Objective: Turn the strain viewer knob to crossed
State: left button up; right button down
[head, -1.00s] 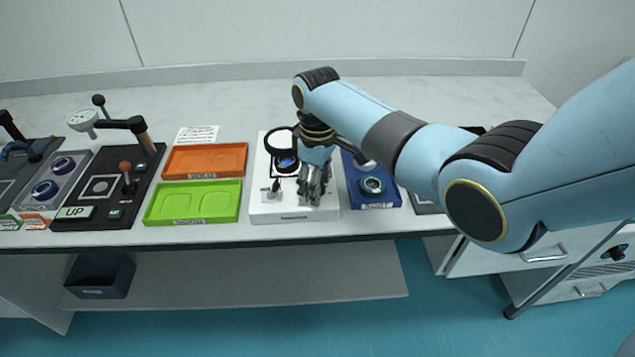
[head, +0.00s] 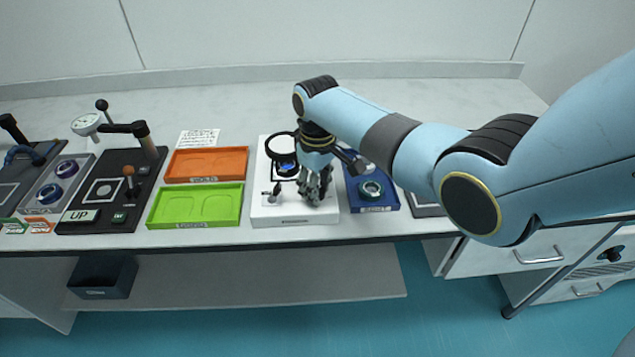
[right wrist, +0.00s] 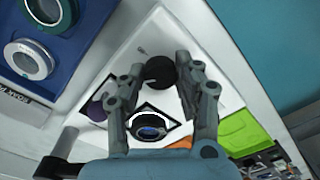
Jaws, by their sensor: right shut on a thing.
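The strain viewer (head: 295,217) is a white block on the table, with a black ring on a stand and a dark blue lens (head: 286,167) at its back left. My right gripper (head: 317,186) points down over the right part of the block. In the right wrist view a round black knob (right wrist: 160,70) sits between the fingertips of my right gripper (right wrist: 164,76), which is shut on it. In the head view the knob is hidden behind the fingers. A small switch or lever (head: 275,193) stands at the block's front left. My left gripper is out of view.
A green tray (head: 196,221) and an orange tray (head: 207,164) lie left of the viewer. A black press-like fixture (head: 120,160) is further left. The table behind is clear.

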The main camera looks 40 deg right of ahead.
jog(key=m+p, duration=0.1)
jog(key=m, duration=0.1)
jog(key=shift+r+m+p, duration=0.15)
jog(key=shift+m+p, duration=0.15)
jog(key=shift+m, duration=0.1)
jog(key=m+p, duration=0.1)
jog(key=m, duration=0.1)
jog(key=shift+m, duration=0.4)
jog(key=m+p, duration=0.1)
jog(key=m, duration=0.2)
jog(key=shift+m+p, duration=0.45)
jog(key=shift+m, duration=0.95)
jog(key=c, duration=0.9)
grip_release()
jog(key=shift+c, duration=0.2)
